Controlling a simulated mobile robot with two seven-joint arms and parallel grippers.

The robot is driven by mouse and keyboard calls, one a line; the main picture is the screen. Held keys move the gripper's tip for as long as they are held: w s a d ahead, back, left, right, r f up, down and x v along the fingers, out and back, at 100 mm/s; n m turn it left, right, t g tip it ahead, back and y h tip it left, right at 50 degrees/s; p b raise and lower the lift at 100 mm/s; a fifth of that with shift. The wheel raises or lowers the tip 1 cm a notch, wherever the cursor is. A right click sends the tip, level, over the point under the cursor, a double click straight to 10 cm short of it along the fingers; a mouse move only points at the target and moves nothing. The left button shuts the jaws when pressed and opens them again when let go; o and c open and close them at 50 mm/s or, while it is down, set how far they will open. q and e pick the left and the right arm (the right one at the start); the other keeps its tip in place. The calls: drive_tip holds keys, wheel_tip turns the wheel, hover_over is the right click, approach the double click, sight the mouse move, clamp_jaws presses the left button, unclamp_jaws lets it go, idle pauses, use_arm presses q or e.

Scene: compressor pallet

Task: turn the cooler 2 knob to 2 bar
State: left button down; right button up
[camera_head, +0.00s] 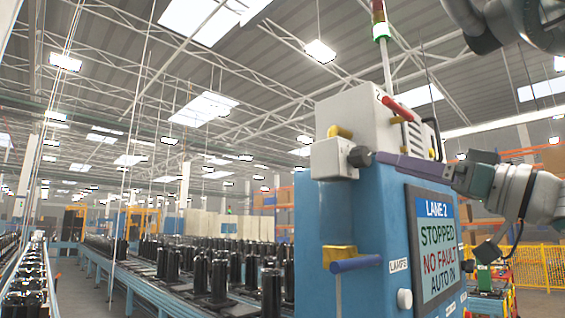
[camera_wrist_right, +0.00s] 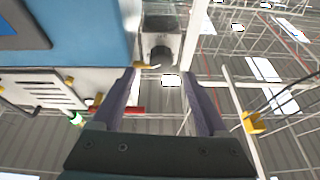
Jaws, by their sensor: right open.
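A dark round knob (camera_head: 360,156) sticks out of a small light-grey box (camera_head: 333,158) on the upper side of the blue lane 2 cabinet (camera_head: 376,235). No cooler label or bar scale is readable on it. My right gripper (camera_head: 377,158) reaches in from the right with its fingertips close to the knob. In the right wrist view, the knob (camera_wrist_right: 160,55) shows ahead between the tips of my open right gripper (camera_wrist_right: 159,76), with a small yellow piece beside it. I cannot tell whether the fingers touch it. My left gripper is out of view.
A white unit (camera_head: 370,118) with a red handle (camera_head: 397,108) sits above the knob's box. The cabinet screen (camera_head: 437,250) reads LANE 2, STOPPED, NO FAULT, AUTO IN. A blue-handled yellow fitting (camera_head: 340,253) is below. Conveyors with black parts (camera_head: 215,280) run at left.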

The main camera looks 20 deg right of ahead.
sight(367, 157)
drive_tip(key=p+x, duration=0.1)
drive_tip(key=x, duration=0.1)
drive_tip(key=p+x, duration=0.2)
drive_tip(key=shift+s+r, duration=0.1)
drive_tip(key=shift+r, duration=0.2)
drive_tip(key=shift+w+a+p, duration=0.25)
drive_tip(key=shift+w+p, duration=0.3)
drive_tip(key=shift+w+a, duration=0.15)
drive_tip(key=shift+w, duration=0.05)
drive_tip(key=shift+f, duration=0.1)
clamp_jaws()
